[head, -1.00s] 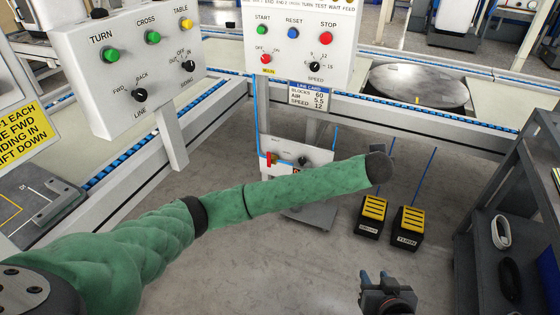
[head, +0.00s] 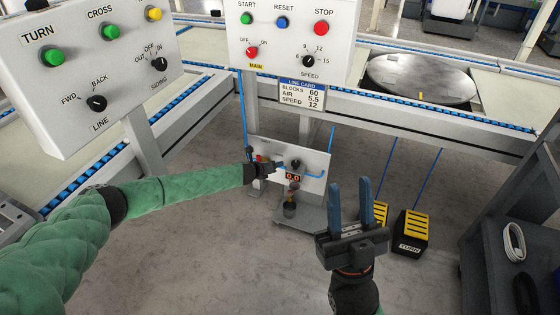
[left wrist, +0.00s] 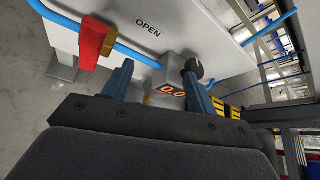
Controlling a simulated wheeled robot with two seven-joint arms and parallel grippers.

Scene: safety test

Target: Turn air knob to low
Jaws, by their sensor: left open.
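The air panel (head: 315,178) is a small white plate low under the main control box. It carries a black knob (head: 296,164), also in the left wrist view (left wrist: 195,68), and a red display reading 0.0 (head: 293,177). A red lever (left wrist: 95,40) sits on a blue pipe near the word OPEN. My left gripper (head: 272,167) is in front of the panel's left part. In the left wrist view its fingers (left wrist: 158,69) are apart, with the knob by the right fingertip; contact cannot be told. My right gripper (head: 350,185) is open and empty, pointing up, right of the panel.
The main control box (head: 290,40) hangs above the panel, and the line control box (head: 95,75) is at left. Yellow-topped pedals (head: 411,231) stand on the floor at right, near a dark shelf (head: 490,250). The central floor is clear.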

